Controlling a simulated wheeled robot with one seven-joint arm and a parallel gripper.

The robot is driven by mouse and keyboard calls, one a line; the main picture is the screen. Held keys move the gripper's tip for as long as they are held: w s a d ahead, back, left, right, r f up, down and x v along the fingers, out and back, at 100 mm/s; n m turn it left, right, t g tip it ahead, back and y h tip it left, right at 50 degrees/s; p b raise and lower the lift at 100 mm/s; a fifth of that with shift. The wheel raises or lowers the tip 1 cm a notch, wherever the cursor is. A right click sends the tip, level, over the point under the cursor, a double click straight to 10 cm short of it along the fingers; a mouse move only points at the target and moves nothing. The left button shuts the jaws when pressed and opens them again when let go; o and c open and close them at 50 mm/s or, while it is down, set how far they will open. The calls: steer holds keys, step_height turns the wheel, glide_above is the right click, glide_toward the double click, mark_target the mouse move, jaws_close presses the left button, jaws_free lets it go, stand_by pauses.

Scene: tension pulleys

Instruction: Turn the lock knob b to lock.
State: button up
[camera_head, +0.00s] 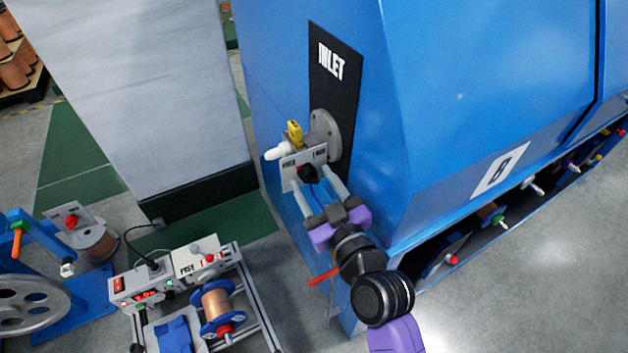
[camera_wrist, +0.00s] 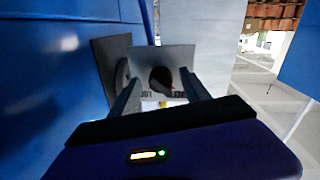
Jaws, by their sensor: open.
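The lock knob (camera_head: 307,173) is a black knob on a small light plate (camera_head: 290,166) with printed words at the blue machine's inlet. In the wrist view the knob (camera_wrist: 161,80) shows dark against the grey plate (camera_wrist: 176,58), between my two fingers. My gripper (camera_head: 316,178) is open, with its fingers reaching toward the plate on either side of the knob. In the wrist view my gripper (camera_wrist: 160,92) has a clear gap between the fingers. I cannot tell if either finger touches the knob. The knob's exact angle is hard to read.
A yellow part (camera_head: 294,133) and a white nozzle (camera_head: 276,151) sit just above the plate, by a round grey flange (camera_head: 326,134). The blue machine (camera_head: 420,120) stands close on the right. A control box with a copper spool (camera_head: 217,303) is at lower left.

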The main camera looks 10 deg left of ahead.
jaws_close()
stand_by(0.3)
steer(key=shift+m, duration=0.3)
steer(key=m+p, duration=0.1)
steer(key=m, duration=0.2)
steer(key=shift+r+m+p, duration=0.1)
steer(key=shift+m+p, duration=0.2)
steer(key=m+p, duration=0.1)
steer(key=m, duration=0.3)
steer(key=shift+a+g+p, duration=0.1)
steer(key=shift+g+p, duration=0.2)
steer(key=shift+p, duration=0.05)
steer(key=m+p, duration=0.1)
steer(key=m, duration=0.3)
steer(key=shift+r+m, duration=0.1)
steer(key=shift+m, duration=0.2)
steer(key=shift+m+g+y+p, duration=0.35)
steer(key=shift+m+p, duration=0.5)
steer(key=shift+m, duration=1.25)
